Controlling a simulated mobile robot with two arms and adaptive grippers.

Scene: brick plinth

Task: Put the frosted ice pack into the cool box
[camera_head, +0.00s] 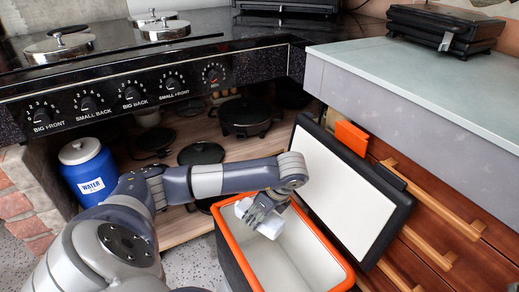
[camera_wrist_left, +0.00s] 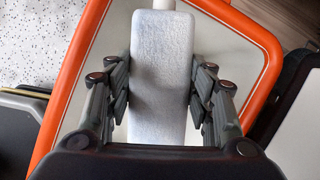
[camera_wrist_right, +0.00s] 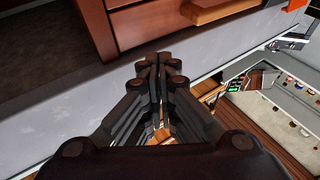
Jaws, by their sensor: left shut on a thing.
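The frosted ice pack is a pale, rough white block; it shows in the left wrist view (camera_wrist_left: 162,70) and in the head view (camera_head: 268,226). My left gripper (camera_head: 262,208) is shut on it, with a finger on each side (camera_wrist_left: 162,100). The cool box (camera_head: 343,275) has an orange rim, a pale inside and dark outer walls. Its lid (camera_head: 352,190) stands open, leaning back to the right. The pack is over the box opening, near its far left part; its height above the floor of the box is hard to tell. My right gripper (camera_wrist_right: 160,75) is empty with its fingertips together.
A blue water jug (camera_head: 88,172) stands at the left under the cooker. Dark pans (camera_head: 245,115) sit on the wooden shelf behind the box. Wooden drawers (camera_head: 430,215) and a grey counter (camera_head: 430,75) are on the right.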

